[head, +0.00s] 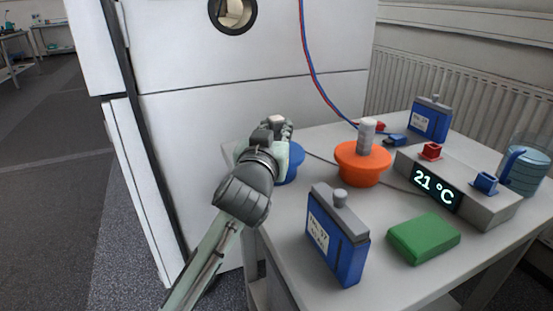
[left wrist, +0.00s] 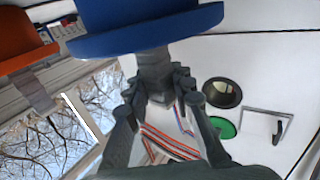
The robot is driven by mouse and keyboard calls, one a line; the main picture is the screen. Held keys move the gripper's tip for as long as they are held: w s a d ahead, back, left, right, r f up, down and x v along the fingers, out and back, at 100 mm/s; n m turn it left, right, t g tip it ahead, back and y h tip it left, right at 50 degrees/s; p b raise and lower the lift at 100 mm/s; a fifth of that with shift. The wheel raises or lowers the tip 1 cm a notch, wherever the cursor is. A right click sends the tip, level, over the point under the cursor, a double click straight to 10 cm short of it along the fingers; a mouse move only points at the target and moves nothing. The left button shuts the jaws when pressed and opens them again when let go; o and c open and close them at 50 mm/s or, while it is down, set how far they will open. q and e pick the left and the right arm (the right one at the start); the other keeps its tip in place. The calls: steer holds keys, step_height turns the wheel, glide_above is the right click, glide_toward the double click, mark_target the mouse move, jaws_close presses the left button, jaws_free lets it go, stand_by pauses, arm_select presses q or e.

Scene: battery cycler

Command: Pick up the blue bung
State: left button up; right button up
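The blue bung (head: 294,163) is near the table's left edge in the head view, partly hidden behind my left gripper (head: 276,128). In the left wrist view the bung's wide blue body (left wrist: 145,28) fills the top, with its grey stem (left wrist: 153,68) pointing down between the fingers. My left gripper (left wrist: 157,88) has its fingertips closed in against both sides of this stem. I cannot tell whether the bung touches the table. My right gripper is not in view.
An orange bung (head: 362,164) with a grey stem stands just right. Blue battery packs (head: 338,238) (head: 430,118), a green block (head: 423,238), a 21 °C display box (head: 462,190) and a jug (head: 525,172) occupy the table (head: 285,228). A white cabinet (head: 220,95) stands close on the left.

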arm_select(q)
jaws_close()
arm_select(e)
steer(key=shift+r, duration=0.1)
arm_select(q)
steer(key=shift+r, duration=0.15)
steer(key=shift+r, duration=0.2)
steer(key=r, duration=0.4)
steer(key=shift+s+a+r, duration=0.15)
steer(key=shift+s+a, duration=0.15)
steer(key=shift+s, duration=0.05)
steer(key=s+a+r+p, duration=0.3)
steer(key=s+a+r, duration=0.3)
steer(key=r, duration=0.5)
steer(key=shift+s+a, duration=0.2)
steer(key=shift+s, duration=1.1)
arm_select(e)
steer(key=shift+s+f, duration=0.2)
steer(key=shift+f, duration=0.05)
